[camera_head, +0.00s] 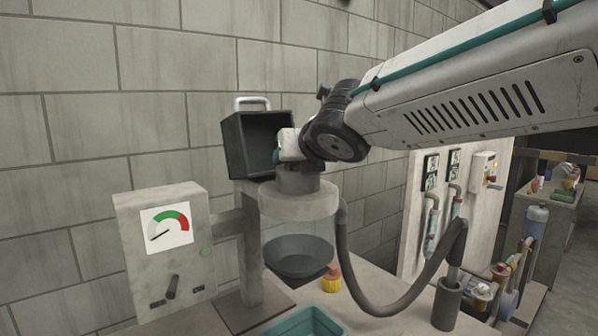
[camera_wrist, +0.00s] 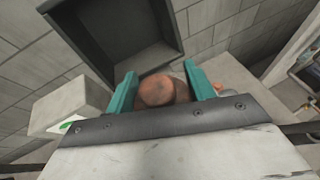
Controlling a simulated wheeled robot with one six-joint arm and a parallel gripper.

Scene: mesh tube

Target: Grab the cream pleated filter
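I see nothing that I can surely call a cream pleated filter. A small yellow ribbed piece with a red top (camera_head: 330,282) stands on the bench in the head view, right of the clear cylinder. My gripper (camera_wrist: 160,70) is open in the wrist view, its two teal fingers apart. A round brownish end (camera_wrist: 157,90) shows between the fingers, with no clear grip on it; I cannot tell what it belongs to.
A dark open box (camera_head: 236,150) stands behind the machine by the block wall. A gauge box (camera_head: 165,255) is at the left. A teal tray (camera_head: 305,322) lies at the front. A grey hose (camera_head: 385,300) loops right of the machine.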

